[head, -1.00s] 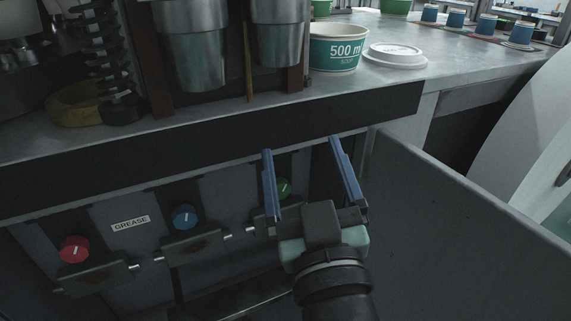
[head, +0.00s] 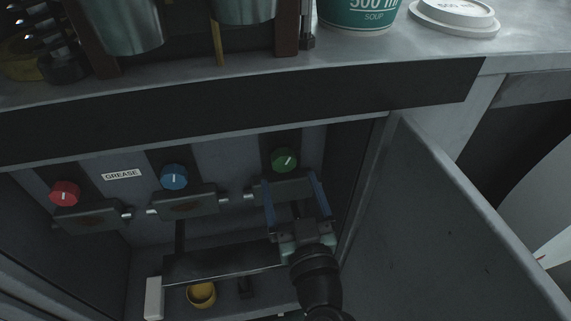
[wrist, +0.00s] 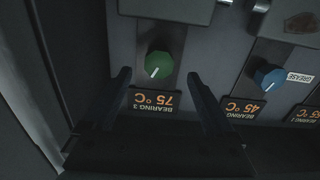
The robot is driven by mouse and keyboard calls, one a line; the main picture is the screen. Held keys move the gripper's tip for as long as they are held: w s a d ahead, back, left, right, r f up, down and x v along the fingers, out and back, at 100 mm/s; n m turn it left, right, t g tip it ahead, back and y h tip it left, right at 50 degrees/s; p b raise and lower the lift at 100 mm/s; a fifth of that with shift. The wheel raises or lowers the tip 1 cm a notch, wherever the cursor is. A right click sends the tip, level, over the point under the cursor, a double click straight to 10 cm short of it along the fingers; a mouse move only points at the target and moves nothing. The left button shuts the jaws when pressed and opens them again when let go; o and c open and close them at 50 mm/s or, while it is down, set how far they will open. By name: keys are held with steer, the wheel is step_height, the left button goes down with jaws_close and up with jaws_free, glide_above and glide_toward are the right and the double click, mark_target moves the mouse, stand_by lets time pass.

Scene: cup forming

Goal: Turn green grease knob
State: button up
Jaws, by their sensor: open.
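The green grease knob (head: 284,160) is on the panel inside the open cabinet, right of the blue knob, with a white pointer line. In the wrist view the green knob (wrist: 158,65) shows beyond the fingertips, between their lines, above a label reading 75 °C, Bearing 3, upside down. My gripper (head: 291,178) is open and empty, its two blue fingers pointing toward the panel just below the green knob in the head view. In the wrist view my gripper (wrist: 159,73) has its fingers spread apart. The fingers do not appear to touch the knob.
A blue knob (head: 174,177) and a red knob (head: 65,193) sit left along the panel, near a GREASE label (head: 122,174). Small metal boxes jut out under the knobs. The open cabinet door (head: 455,215) stands to the right. The counter edge (head: 240,105) overhangs above.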

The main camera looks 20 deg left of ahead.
mark_target(285, 166)
steer(key=shift+x, duration=2.55)
steer(key=c, duration=1.4)
steer(key=shift+o, duration=0.2)
steer(key=shift+m, duration=0.3)
